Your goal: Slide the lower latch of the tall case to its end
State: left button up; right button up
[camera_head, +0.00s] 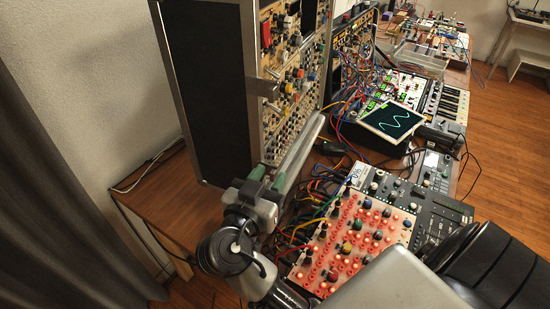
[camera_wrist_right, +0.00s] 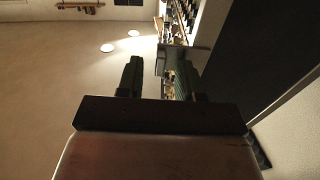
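The tall case (camera_head: 205,95) stands at the left of the table, with a black side, metal edges and a front full of knobs and modules. A grey metal block (camera_head: 262,86) like a latch sticks out at its front edge. I cannot make out a separate lower latch. My right gripper (camera_head: 268,178) is low at the case's front bottom corner, its green fingers apart beside a metal rail (camera_head: 300,152). In the right wrist view the fingers (camera_wrist_right: 158,78) stand apart, with the case's dark side (camera_wrist_right: 255,50) to their right. I see nothing clearly held. My left gripper is out of view.
A red-lit module panel (camera_head: 355,240) with many cables lies right of my gripper. A tilted screen (camera_head: 392,121) and a keyboard (camera_head: 450,103) stand behind it. Bare wooden tabletop (camera_head: 150,210) shows left of the case.

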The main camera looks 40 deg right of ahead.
jog(key=shift+w+d, duration=0.1)
jog(key=shift+d, duration=0.05)
jog(key=shift+r, duration=0.1)
grip_shut()
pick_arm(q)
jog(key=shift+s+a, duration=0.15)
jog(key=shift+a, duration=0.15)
